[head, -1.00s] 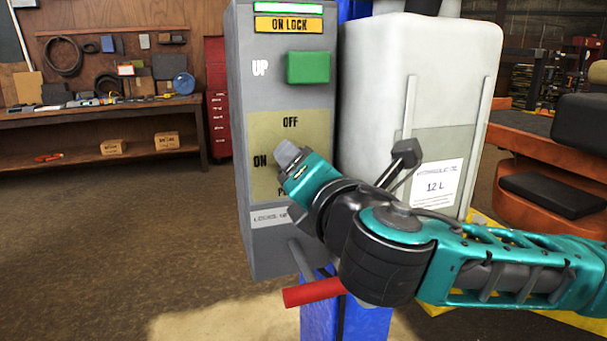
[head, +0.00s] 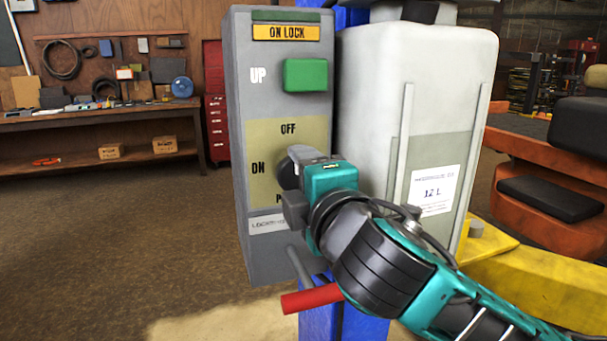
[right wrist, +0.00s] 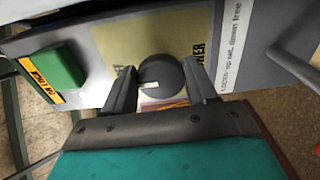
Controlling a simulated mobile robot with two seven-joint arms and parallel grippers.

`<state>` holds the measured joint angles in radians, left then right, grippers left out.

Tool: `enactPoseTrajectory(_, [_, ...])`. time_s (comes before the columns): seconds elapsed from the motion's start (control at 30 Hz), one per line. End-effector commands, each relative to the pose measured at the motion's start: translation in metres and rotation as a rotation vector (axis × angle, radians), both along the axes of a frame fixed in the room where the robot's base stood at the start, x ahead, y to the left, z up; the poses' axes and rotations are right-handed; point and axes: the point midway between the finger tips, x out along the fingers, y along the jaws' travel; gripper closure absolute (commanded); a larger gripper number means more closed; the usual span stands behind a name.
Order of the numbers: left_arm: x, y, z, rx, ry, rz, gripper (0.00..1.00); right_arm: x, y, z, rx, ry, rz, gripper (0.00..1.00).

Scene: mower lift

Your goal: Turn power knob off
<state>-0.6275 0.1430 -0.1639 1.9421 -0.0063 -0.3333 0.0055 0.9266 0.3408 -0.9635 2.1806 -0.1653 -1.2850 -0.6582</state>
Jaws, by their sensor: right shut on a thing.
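The grey control box (head: 245,200) has a pale yellow panel (head: 317,127) with OFF at the top and ON at the left. The dark round power knob (head: 286,175) sits on that panel, partly hidden by my right gripper (head: 297,172). In the right wrist view the knob (right wrist: 163,72) is between the two fingers of the gripper (right wrist: 160,84), which is shut on it. Its short white mark points left in that view, the side of the OFF word. My left gripper is not in view.
A green UP button (head: 306,75) and a dark lamp strip (head: 286,16) are above the panel. A red-gripped lever (head: 312,298) sticks out below the box. A white oil tank (head: 425,80) stands close on the right. Open floor (head: 110,240) lies to the left.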

Motion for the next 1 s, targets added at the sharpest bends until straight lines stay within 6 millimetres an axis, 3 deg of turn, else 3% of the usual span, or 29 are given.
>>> enactPoseTrajectory(0.63, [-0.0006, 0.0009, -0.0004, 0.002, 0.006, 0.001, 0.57, 0.0, 0.0002, 0.0006, 0.047, 0.013, 0.001, 0.73])
enactPoseTrajectory(0.67, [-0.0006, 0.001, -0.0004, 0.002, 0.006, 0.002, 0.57, 0.0, 0.0003, 0.0006, 0.047, 0.013, 0.001, 0.4])
enactPoseTrajectory(0.87, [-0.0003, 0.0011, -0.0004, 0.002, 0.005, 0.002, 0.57, 0.0, 0.0004, 0.0004, 0.045, 0.013, 0.001, 0.21])
enactPoseTrajectory(1.0, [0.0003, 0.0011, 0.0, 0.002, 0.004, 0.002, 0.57, -0.0001, 0.0004, 0.0002, 0.045, 0.014, 0.001, 0.2])
